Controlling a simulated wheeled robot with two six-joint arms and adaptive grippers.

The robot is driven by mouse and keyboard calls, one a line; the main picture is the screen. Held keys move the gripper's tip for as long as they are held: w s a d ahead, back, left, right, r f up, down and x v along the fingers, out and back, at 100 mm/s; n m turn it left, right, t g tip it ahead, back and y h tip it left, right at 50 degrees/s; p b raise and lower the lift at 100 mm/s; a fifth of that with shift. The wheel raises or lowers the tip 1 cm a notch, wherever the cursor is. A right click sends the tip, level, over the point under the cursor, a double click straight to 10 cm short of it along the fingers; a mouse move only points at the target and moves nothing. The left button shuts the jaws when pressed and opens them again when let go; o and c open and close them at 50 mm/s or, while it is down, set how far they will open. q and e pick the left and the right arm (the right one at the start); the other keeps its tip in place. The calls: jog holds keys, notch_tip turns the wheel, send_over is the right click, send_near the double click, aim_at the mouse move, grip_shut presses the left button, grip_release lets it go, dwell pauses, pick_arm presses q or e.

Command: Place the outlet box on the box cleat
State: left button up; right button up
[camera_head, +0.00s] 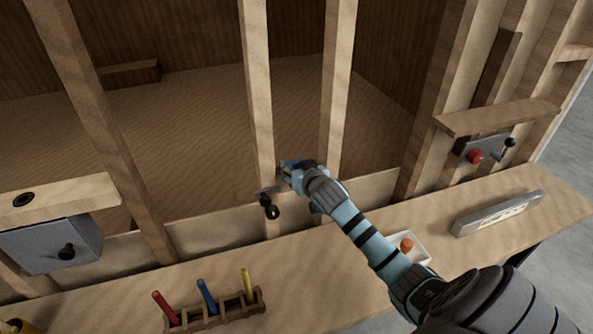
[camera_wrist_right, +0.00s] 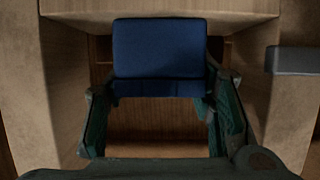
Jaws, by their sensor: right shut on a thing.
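The outlet box (camera_wrist_right: 160,50) is a dark blue box, seen in the right wrist view between the two fingers of my right gripper (camera_wrist_right: 162,112). The gripper is shut on it. In the head view my right gripper (camera_head: 290,170) is at the wall frame, by the two middle wooden studs, and hides most of the box there. A pale wooden surface (camera_wrist_right: 160,6) lies beyond the box in the wrist view. I cannot tell which piece is the box cleat, or whether the box touches anything. My left gripper is out of view.
A grey bracket (camera_head: 268,189) with a black knob is on the stud beside the gripper. On the bench are a tool rack (camera_head: 215,313), a white tray (camera_head: 420,256) with an orange item, and a grey strip (camera_head: 498,213). Grey boxes (camera_head: 50,243) (camera_head: 487,150) flank the frame.

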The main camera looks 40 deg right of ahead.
jog(key=o, duration=1.3)
jog(key=shift+s+r, duration=0.15)
jog(key=shift+r, duration=0.05)
jog(key=p+v, duration=0.2)
jog(key=v, duration=0.9)
jog(key=shift+s+a+r, duration=0.1)
jog(key=shift+s+a, duration=0.1)
jog(key=shift+s, duration=0.05)
